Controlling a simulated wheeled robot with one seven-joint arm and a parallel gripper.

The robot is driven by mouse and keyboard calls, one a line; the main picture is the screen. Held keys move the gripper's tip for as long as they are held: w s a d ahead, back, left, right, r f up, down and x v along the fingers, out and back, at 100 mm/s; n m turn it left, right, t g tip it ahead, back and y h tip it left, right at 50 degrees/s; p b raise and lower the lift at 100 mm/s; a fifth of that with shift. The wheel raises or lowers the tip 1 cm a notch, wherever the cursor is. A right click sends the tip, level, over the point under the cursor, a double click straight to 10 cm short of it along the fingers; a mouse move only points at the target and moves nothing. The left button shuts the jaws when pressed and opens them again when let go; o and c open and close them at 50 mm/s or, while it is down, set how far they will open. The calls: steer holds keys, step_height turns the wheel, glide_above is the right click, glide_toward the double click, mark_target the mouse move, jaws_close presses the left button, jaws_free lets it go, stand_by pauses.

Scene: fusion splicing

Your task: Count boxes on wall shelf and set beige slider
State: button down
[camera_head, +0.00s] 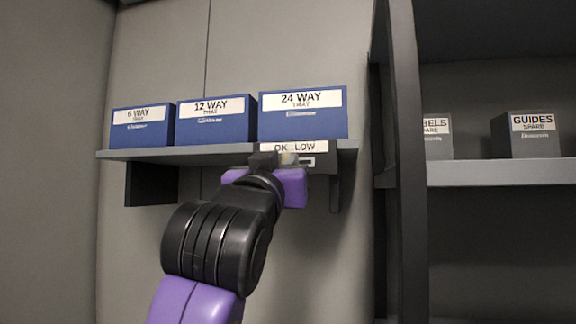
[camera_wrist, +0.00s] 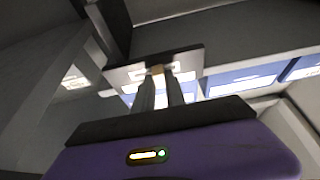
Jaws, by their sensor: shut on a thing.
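The wall shelf (camera_head: 225,153) holds 3 blue boxes: the 6 WAY box (camera_head: 142,127), the 12 WAY box (camera_head: 215,121) and the 24 WAY box (camera_head: 302,115). An "OK LOW" label (camera_head: 294,147) is on the shelf's front edge at the right, with a slider plate below it. My gripper (camera_head: 287,158) is in front of that label. In the wrist view my gripper (camera_wrist: 162,82) is shut on the small beige slider (camera_wrist: 157,69) at the plate (camera_wrist: 190,62). In the head view the gripper partly hides the plate, so the slider's exact position is unclear.
A grey cabinet with an upright post (camera_head: 405,160) stands at the right. Its shelf (camera_head: 500,173) holds a grey GUIDES box (camera_head: 532,136) and a partly hidden grey box labelled "BELS" (camera_head: 438,138). Open space lies below the wall shelf.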

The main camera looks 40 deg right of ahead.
steer(key=shift+w+a, duration=0.6)
steer(key=shift+w, duration=0.2)
steer(key=c, duration=1.4)
jaws_free()
steer(key=shift+w, duration=0.1)
steer(key=shift+o, duration=0.2)
steer(key=b+v, duration=0.2)
steer(key=v, duration=0.6)
steer(key=shift+b, duration=0.4)
